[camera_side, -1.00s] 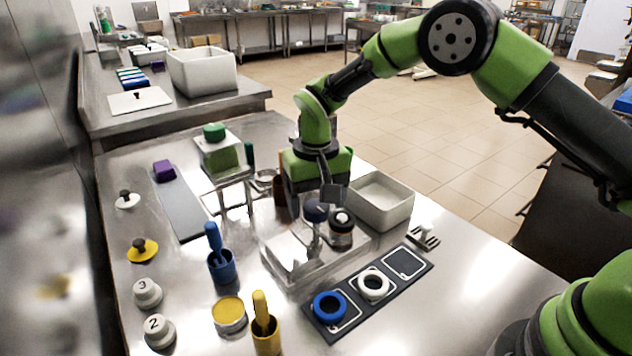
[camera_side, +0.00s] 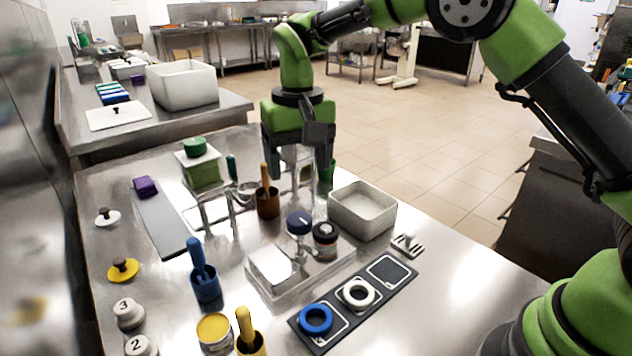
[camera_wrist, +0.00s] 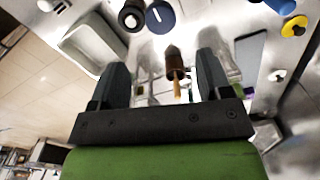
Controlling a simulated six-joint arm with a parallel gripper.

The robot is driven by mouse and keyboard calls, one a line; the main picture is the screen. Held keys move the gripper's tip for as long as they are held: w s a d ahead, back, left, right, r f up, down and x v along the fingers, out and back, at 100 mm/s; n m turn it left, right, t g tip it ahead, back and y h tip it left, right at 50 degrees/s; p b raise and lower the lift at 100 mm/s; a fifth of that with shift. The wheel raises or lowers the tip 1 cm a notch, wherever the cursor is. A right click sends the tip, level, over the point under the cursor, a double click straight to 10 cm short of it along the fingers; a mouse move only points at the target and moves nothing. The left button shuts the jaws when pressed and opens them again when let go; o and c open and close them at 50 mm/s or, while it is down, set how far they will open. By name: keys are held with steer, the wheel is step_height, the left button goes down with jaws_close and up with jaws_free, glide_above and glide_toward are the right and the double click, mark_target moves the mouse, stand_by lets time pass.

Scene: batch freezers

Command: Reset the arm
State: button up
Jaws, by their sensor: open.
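My gripper (camera_side: 300,160) is open and hangs in the air above the steel table, over the area between the brown cup and the white bin. A clear upright object shows just below and between its fingers in the side view; I cannot tell whether it lies between them or behind. In the wrist view my gripper (camera_wrist: 165,85) has its two dark fingers wide apart. A brown cup with a wooden handle (camera_wrist: 174,68) shows between them, lower down on the table. No held object shows in the fingers.
A white bin (camera_side: 362,212), a clear block with dark-capped parts (camera_side: 285,275), and a dark tray with blue and white rings (camera_side: 380,292) stand nearby. A blue cup (camera_side: 205,285), yellow cup (camera_side: 250,345) and green-topped box (camera_side: 200,172) are at left. Space above is clear.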

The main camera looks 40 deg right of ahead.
steer(key=s+d+r+t+y, duration=0.2)
steer(key=s+d+r+t, duration=0.15)
steer(key=s+r, duration=0.9)
steer(key=s+d+f+t, duration=0.1)
steer(key=s+d+t, duration=0.1)
steer(key=s, duration=1)
steer(key=shift+s+d+m+t, duration=0.3)
steer(key=shift+m+t, duration=0.1)
steer(key=shift+t, duration=0.35)
